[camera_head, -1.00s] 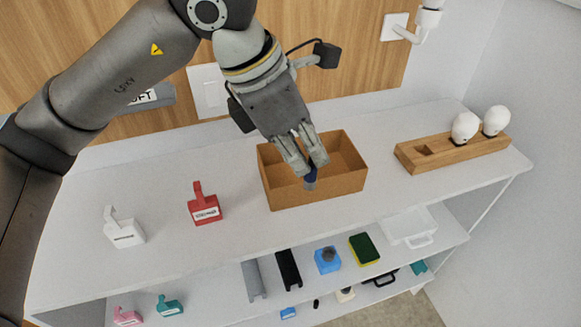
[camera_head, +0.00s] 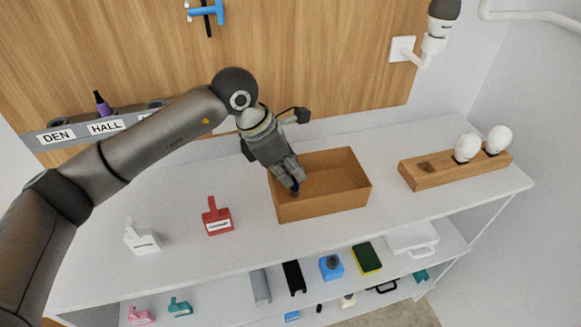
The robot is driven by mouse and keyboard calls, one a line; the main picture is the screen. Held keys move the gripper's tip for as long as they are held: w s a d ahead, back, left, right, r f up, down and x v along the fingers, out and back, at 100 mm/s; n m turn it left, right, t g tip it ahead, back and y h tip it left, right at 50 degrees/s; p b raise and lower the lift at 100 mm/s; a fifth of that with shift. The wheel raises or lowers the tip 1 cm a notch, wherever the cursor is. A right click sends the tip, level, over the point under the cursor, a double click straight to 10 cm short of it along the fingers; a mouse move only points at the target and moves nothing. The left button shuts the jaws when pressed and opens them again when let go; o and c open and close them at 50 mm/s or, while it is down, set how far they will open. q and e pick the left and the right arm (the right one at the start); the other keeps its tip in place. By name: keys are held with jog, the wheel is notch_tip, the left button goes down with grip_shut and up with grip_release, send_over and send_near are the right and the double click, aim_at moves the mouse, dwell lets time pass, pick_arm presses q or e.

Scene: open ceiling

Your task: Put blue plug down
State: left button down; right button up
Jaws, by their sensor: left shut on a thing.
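The blue plug (camera_head: 294,189) shows as a small dark blue piece at the tips of my left gripper (camera_head: 291,181). The gripper's fingers are shut on it and hide most of it. My left gripper points down over the left part of an open brown box (camera_head: 325,202) on the white shelf top. The plug is at the box's left side; I cannot tell whether it touches the box. My right gripper is not in view.
A red tag (camera_head: 218,219) and a white tag (camera_head: 141,239) stand left of the box. A wooden block (camera_head: 442,170) with white bulbs (camera_head: 467,147) stands at the right. A labelled rail (camera_head: 75,136) with a purple piece (camera_head: 103,104) is on the wall. Lower shelves hold several items.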

pick_arm(q)
jog(key=shift+f, duration=0.15)
jog(key=shift+f, duration=0.1)
jog(key=shift+f+b, duration=0.15)
jog(key=shift+b, duration=0.2)
jog(key=c, duration=1.6)
grip_release()
jog(key=shift+c, duration=0.2)
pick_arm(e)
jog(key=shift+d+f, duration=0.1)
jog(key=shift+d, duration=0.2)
pick_arm(q)
jog(key=shift+r+p, duration=0.35)
jog(key=shift+a+r+b, duration=0.2)
jog(key=shift+r+b, duration=0.1)
jog(key=shift+r, duration=0.05)
jog(key=b+v, duration=0.2)
jog(key=v, duration=0.9)
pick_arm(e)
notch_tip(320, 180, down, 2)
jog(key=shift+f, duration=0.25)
